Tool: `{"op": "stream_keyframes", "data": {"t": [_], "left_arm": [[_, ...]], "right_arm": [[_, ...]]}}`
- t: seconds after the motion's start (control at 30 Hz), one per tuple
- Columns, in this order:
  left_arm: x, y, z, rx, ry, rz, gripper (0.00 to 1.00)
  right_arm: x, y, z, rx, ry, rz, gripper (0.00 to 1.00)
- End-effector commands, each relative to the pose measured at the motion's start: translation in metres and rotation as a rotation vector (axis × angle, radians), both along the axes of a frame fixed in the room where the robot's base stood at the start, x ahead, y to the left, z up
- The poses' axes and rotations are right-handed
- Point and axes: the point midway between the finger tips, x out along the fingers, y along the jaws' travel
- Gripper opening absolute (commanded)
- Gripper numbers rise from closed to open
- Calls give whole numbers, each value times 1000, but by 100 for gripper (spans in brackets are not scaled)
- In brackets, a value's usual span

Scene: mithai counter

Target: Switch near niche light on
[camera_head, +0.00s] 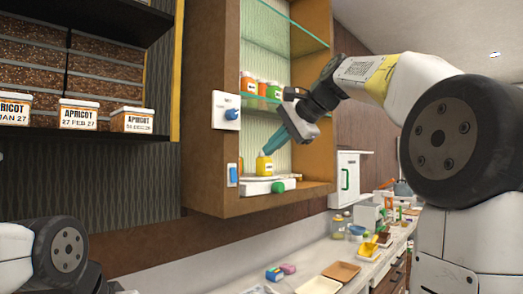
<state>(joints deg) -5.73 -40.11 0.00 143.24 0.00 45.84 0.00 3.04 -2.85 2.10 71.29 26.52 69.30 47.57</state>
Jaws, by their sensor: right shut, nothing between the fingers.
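A wooden niche (211,195) with glass shelves hangs on the wall in the middle of the head view. Its near side panel carries a small blue switch (233,174) on a white plate, low down. Above it, a separate white plate holds a round blue knob (232,114). My right gripper (267,150) is shut and empty. Its teal fingers point down and left in front of the niche opening, right of the switch and apart from it. I cannot tell whether a niche light is lit. My left gripper is not in view; part of my left arm shows at lower left.
A yellow jar (264,166) stands on a white device (257,186) inside the niche, close to my right fingertips. Several jars (262,88) stand on the glass shelf above. Apricot boxes (78,115) sit on shelves at left. The counter below holds trays (341,271) and small items.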

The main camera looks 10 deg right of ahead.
Motion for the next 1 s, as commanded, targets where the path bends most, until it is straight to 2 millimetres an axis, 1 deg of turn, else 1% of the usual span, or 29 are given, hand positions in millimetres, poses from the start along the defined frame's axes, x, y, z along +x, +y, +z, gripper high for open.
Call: {"op": "stream_keyframes", "data": {"t": [0.17, 0.4, 0.67, 0.83, 1.0], "left_arm": [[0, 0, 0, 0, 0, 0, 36], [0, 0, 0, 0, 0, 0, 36], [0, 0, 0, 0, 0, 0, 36], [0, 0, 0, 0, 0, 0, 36], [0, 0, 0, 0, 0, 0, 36]], "right_arm": [[0, 0, -1, 0, 0, 0, 0], [-5, 1, -15, 0, -1, 3, 0], [-4, 1, -15, 0, -1, 1, 0], [5, 8, -24, 1, 3, 3, 0], [26, 25, -43, 0, 4, 5, 0]]}}
